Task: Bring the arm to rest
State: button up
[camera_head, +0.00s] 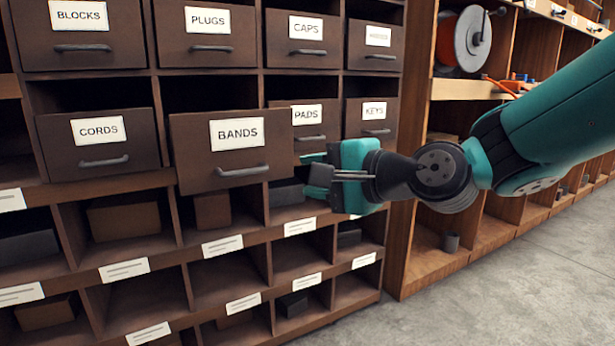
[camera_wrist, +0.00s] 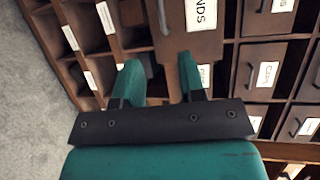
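My arm reaches in from the right in the head view. My gripper (camera_head: 309,175) is beside the right edge of the BANDS drawer (camera_head: 205,145), in front of the cabinet. In the wrist view my gripper (camera_wrist: 159,66) has its two green fingers apart, with nothing held between them. The BANDS drawer also shows in the wrist view (camera_wrist: 180,40), beyond the fingertips. The drawer stands out from the cabinet, its bar handle (camera_head: 243,171) clear of the fingers. I cannot tell whether a finger touches the drawer's side.
The CORDS drawer (camera_head: 98,143) is left of BANDS; the PADS drawer (camera_head: 306,137) is behind my gripper. Open cubbies (camera_head: 228,282) with a few boxes lie below. Shelving (camera_head: 432,262) with a cable reel (camera_head: 472,38) stands to the right. Grey floor (camera_head: 500,300) is clear at lower right.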

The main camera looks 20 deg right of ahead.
jog(key=s+a+f+n+g+h, duration=0.1)
jog(key=s+a+f+n+g, duration=0.2)
jog(key=s+f+n+g, duration=0.5)
jog(key=s+a+f+n+g+h, duration=0.2)
jog(key=s+a+f+n+g, duration=0.3)
jog(key=s+n, duration=0.65)
notch_tip(320, 180, up, 35)
jog(key=d+g+p, duration=0.1)
jog(key=p, duration=3.2)
jog(key=shift+d+n+p, duration=0.4)
jog(key=shift+n, duration=0.05)
jog(key=shift+w, duration=0.1)
